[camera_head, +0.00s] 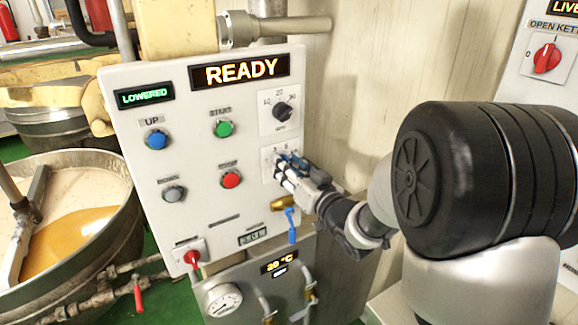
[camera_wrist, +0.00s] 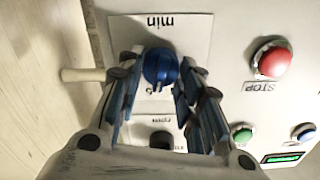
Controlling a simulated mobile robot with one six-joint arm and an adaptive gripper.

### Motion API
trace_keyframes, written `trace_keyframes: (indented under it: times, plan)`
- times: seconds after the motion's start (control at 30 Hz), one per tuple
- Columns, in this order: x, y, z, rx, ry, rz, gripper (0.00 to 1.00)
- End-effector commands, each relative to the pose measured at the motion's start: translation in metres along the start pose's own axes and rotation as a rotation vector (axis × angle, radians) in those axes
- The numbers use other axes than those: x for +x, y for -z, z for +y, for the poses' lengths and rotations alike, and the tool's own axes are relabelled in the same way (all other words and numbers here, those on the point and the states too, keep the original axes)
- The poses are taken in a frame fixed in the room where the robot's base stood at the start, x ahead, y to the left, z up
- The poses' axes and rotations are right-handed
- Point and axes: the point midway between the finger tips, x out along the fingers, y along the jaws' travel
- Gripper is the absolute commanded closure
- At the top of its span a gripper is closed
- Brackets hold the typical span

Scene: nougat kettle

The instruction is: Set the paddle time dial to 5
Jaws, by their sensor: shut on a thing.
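The paddle time dial is a blue round knob (camera_wrist: 160,67) on a white plate (camera_wrist: 187,35) marked "min", upside down in the wrist view. My gripper (camera_head: 283,166) is at this dial on the front of the white control panel (camera_head: 196,140). In the wrist view its two fingers stand on either side of the knob, shut on it. A digit that looks like 5 shows beside the knob's lower edge. I cannot make out where the knob's pointer stands. In the head view my gripper covers the knob and part of its scale.
Above is a black rpm dial (camera_head: 283,112). Green START (camera_head: 223,129), a red button (camera_head: 231,180) and blue UP (camera_head: 156,140) lie to the left. A brass valve with a blue handle (camera_head: 291,225) hangs just below. The kettle (camera_head: 70,215) stands at far left.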

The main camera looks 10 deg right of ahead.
Motion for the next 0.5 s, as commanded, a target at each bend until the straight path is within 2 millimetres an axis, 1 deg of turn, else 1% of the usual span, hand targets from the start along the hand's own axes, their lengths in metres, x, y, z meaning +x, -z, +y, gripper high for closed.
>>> trace_keyframes:
  times: [0.23, 0.5]
  plan:
    - [0.0004, 0.0016, 0.0003, 0.106, 0.001, 0.003, 0.91]
    - [0.0004, 0.0015, 0.0005, 0.146, 0.001, 0.004, 0.91]
